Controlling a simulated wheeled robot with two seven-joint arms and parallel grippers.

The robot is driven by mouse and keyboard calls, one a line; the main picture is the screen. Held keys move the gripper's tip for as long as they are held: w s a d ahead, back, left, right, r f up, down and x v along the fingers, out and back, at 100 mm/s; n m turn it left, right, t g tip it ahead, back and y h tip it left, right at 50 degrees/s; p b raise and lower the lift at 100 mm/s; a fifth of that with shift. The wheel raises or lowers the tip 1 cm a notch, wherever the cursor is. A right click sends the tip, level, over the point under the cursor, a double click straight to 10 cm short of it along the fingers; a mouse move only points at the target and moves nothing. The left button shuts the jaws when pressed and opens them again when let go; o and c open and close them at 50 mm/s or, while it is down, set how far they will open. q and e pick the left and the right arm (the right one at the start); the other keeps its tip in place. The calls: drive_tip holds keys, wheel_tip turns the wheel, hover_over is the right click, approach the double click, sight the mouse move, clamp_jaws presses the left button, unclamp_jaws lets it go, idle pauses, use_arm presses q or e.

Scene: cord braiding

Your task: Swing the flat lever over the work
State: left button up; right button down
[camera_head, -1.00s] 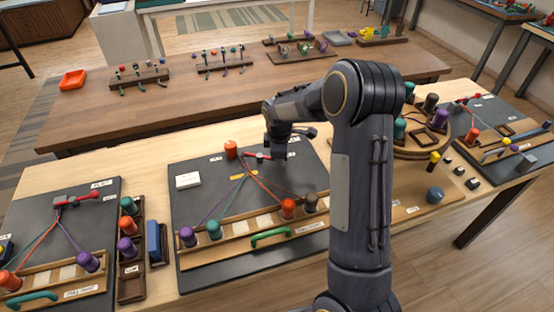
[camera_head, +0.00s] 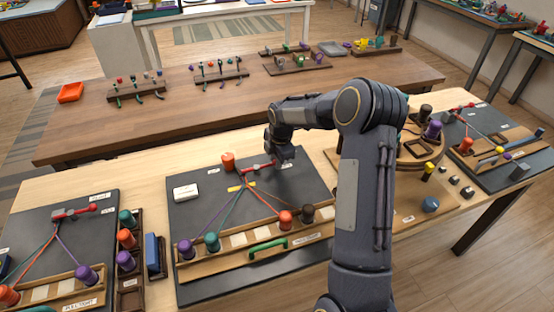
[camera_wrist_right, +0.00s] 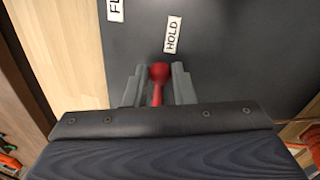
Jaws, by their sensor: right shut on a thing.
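On the dark middle board (camera_head: 190,215), a lever with a red handle (camera_head: 260,166) lies near the top of the fanned cords (camera_head: 235,203). My right gripper (camera_head: 281,157) is down at the handle's right end. In the right wrist view, its two grey fingers (camera_wrist_right: 154,90) stand on either side of the red, round-ended handle (camera_wrist_right: 158,72) and are shut on it. A white HOLD label (camera_wrist_right: 172,35) lies just past the handle. The cords run from beside the lever down to coloured pegs. My left gripper is not in view.
An orange peg (camera_head: 227,161) and a white block (camera_head: 186,193) stand left of the lever. Purple, teal, orange and brown pegs line a wooden rail (camera_head: 238,239) with a green handle (camera_head: 268,249) in front. Similar boards lie to the left and right.

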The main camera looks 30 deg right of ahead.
drive_tip(key=shift+r, duration=0.1)
drive_tip(key=c, duration=1.2)
unclamp_jaws()
drive_tip(key=shift+c, duration=0.2)
wheel_tip(320, 180, up, 8)
drive_tip(key=s, duration=0.1)
drive_tip(key=shift+s+f+b, duration=0.2)
drive_tip(key=shift+b, duration=0.1)
drive_tip(key=s+a+r+m+t+y, duration=0.1)
drive_tip(key=s+a+r+m, duration=0.35)
drive_tip(key=s, duration=0.25)
drive_tip(key=s+a+r+m+t, duration=0.1)
drive_tip(key=s+a+r+m, duration=0.2)
drive_tip(key=s+r, duration=0.25)
drive_tip(key=s+a+f+m+y, duration=0.1)
drive_tip(key=s+a+m, duration=0.2)
drive_tip(key=s, duration=0.3)
drive_tip(key=s+a+f+m+t+y, duration=0.1)
drive_tip(key=s+a+m, duration=0.2)
drive_tip(key=s, duration=0.3)
drive_tip(key=s+a+m, duration=0.4)
drive_tip(key=s+m, duration=0.1)
drive_tip(key=s, duration=0.2)
drive_tip(key=shift+f+m+y, duration=0.35)
drive_tip(key=shift+f+y, duration=0.05)
